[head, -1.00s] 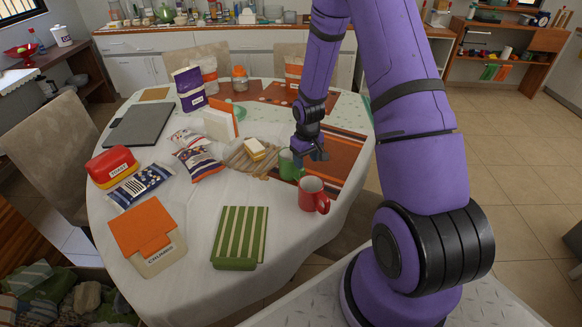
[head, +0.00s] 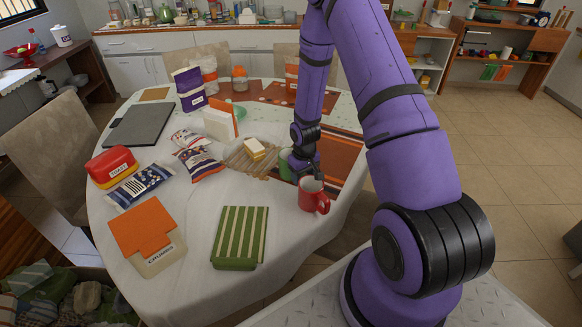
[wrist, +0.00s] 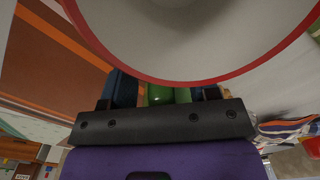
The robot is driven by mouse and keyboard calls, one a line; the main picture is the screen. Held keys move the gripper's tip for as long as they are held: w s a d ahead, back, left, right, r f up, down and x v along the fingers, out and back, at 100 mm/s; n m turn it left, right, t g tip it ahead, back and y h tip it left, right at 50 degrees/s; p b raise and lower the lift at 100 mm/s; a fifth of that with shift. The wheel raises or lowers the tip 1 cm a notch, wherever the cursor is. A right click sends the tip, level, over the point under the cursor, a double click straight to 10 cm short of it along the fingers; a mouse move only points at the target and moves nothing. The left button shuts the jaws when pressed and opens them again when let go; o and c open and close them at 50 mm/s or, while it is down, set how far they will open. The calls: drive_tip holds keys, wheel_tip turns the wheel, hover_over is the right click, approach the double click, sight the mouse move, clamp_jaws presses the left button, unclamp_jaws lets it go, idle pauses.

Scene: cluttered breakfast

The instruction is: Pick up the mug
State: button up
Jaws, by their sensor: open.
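A red mug (head: 310,199) with a pale inside stands upright near the right edge of the table, its handle to the right. A green mug (head: 284,166) stands just behind it, partly hidden by my gripper (head: 305,170). My gripper is open, low beside the green mug and just behind the red one. Green (wrist: 160,95) shows between my fingers. I cannot tell whether they touch either mug.
A wooden slatted board (head: 240,160) with a bread-like piece (head: 256,149) lies left of the mugs. Snack bags (head: 198,162) lie further left. White tablecloth is clear between cloth and red mug.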

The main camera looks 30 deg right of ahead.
clamp_jaws()
drive_tip(key=shift+r, duration=0.1)
drive_tip(key=shift+r, duration=4.95)
